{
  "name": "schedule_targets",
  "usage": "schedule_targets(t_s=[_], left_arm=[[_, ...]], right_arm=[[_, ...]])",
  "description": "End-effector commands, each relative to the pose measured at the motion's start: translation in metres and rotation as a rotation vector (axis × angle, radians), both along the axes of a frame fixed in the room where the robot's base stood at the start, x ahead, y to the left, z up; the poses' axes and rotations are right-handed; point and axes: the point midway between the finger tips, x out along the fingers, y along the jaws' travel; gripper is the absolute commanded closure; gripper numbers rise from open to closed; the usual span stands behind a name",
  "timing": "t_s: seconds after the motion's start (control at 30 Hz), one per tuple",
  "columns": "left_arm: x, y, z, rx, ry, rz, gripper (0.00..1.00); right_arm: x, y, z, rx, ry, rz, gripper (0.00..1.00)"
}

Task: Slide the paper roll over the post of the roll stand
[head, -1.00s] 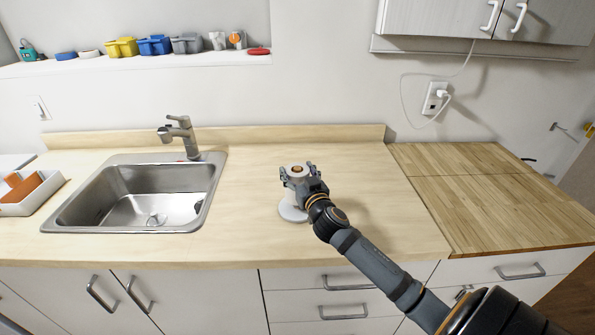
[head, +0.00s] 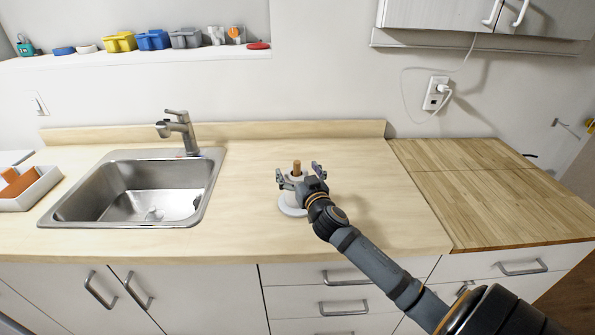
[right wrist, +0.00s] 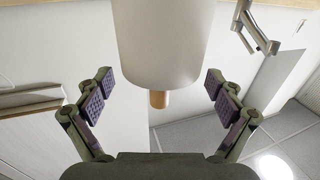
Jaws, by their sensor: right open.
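The white paper roll (head: 294,191) stands upright around the wooden post (head: 297,166) of the roll stand, and the post's top sticks out above it. The stand's round pale base (head: 289,211) shows beneath on the counter. My right gripper (head: 299,173) is open, with its fingers spread on either side of the roll. In the right wrist view, the roll (right wrist: 160,45) lies between the finger pads with a gap on both sides, and the post tip (right wrist: 158,98) pokes out of it. My left gripper is not in view. The gripper hides part of the roll.
A steel sink (head: 135,190) with a faucet (head: 181,130) is set in the counter to the left. A white tray (head: 30,194) with orange-brown items stands beyond it. The counter (head: 380,210) right of the stand is clear.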

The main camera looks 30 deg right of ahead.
Motion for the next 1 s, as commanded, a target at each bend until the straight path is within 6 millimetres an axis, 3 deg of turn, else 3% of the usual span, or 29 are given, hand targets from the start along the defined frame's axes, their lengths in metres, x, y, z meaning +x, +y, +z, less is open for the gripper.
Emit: schedule_targets(t_s=[0.17,0.5,0.6,1.0], left_arm=[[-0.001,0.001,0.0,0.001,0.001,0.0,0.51],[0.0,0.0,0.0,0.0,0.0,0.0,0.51],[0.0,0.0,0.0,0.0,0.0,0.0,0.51],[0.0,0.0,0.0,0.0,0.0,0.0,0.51]], right_arm=[[-0.013,0.003,-0.002,-0.005,0.004,0.001,0.07],[-0.091,0.024,-0.001,-0.008,0.006,0.008,0.07],[-0.104,0.025,-0.002,-0.01,0.007,0.001,0.07],[-0.117,0.029,0.0,0.0,-0.002,0.001,0.07]])
